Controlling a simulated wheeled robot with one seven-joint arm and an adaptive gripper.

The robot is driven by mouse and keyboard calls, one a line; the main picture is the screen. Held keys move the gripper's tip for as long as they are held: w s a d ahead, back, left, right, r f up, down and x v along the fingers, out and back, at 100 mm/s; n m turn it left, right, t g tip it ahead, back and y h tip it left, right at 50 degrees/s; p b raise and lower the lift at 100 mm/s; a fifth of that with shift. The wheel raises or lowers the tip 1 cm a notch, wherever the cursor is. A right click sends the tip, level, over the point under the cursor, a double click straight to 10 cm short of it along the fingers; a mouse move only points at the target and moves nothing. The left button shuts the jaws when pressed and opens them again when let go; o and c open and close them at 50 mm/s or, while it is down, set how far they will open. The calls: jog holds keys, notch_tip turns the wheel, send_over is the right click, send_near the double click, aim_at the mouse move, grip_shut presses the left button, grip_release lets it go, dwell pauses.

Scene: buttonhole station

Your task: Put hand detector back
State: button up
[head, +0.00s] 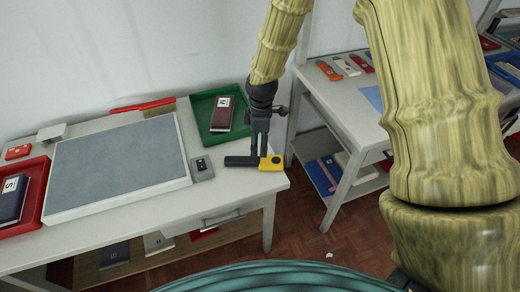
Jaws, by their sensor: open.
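The hand detector, with a black handle (238,161) and a yellow head, lies on the white table near its right front corner. My gripper (259,155) points down over its middle, with its dark fingers open. The fingertips overlap the detector in the picture, and I cannot tell whether they touch it. A small grey block (201,168) with a dark face lies to the left of the handle. No holder for the detector can be made out for certain.
A large grey mat (118,165) fills the table's middle. A green tray (201,110) with a dark red book (224,114) stands behind my gripper. A red tray (44,183) with a dark book is at the left. A second table (350,105) stands right, across a gap.

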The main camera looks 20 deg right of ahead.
jog(key=shift+r, duration=1.3)
